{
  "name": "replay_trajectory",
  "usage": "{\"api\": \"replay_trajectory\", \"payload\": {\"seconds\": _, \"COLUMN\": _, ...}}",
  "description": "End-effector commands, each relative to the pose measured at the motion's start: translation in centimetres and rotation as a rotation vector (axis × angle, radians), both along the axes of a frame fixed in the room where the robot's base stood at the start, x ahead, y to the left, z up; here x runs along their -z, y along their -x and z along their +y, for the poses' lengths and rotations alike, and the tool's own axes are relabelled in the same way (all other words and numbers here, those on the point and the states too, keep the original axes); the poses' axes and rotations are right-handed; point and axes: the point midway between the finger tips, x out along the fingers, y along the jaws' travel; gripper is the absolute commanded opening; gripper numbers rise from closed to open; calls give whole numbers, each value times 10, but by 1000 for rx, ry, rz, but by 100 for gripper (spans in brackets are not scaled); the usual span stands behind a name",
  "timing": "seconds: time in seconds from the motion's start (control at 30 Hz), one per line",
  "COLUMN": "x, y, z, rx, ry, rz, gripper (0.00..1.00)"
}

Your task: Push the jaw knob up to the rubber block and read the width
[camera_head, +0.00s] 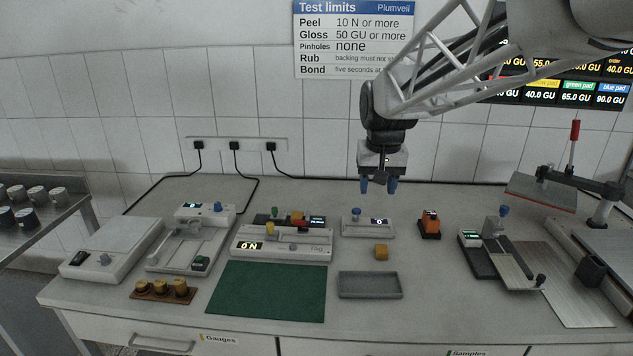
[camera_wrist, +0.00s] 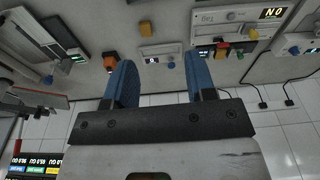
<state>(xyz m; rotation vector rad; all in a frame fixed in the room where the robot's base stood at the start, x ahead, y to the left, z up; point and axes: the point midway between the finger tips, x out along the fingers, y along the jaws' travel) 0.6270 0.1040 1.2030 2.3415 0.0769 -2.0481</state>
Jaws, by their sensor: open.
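A small white gauge (camera_head: 368,226) stands mid-bench with a blue knob (camera_head: 357,212) at its left and a lit display reading 0. An orange-yellow block (camera_head: 381,252) sits just in front of it, apart from the knob. I cannot tell for sure that these are the jaw knob and rubber block. In the wrist view the gauge (camera_wrist: 160,48), its blue knob (camera_wrist: 152,61) and the block (camera_wrist: 146,29) appear inverted. My gripper (camera_head: 378,187) is open and empty, pointing down, above and behind the gauge. Its blue fingers also show in the wrist view (camera_wrist: 160,80).
A peel tester (camera_head: 285,243) with a display reading 0 N stands left of the gauge, behind a green mat (camera_head: 267,290). A grey tray (camera_head: 370,285) lies in front. An orange device (camera_head: 429,225) and a black-and-white instrument (camera_head: 485,255) stand right. Another blue-knobbed instrument (camera_head: 190,243) stands left.

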Motion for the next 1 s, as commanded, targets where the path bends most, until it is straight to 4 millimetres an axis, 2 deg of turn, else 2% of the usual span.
{"api": "replay_trajectory", "payload": {"seconds": 0.1, "x": 4, "y": -29, "z": 16, "rx": -7, "ry": 1, "rz": 10, "gripper": 51}}
{"api": "replay_trajectory", "payload": {"seconds": 0.57, "x": 32, "y": -129, "z": 81, "rx": -33, "ry": 3, "rz": 45, "gripper": 51}}
{"api": "replay_trajectory", "payload": {"seconds": 1.0, "x": 77, "y": -214, "z": 155, "rx": -57, "ry": 8, "rz": 76, "gripper": 51}}
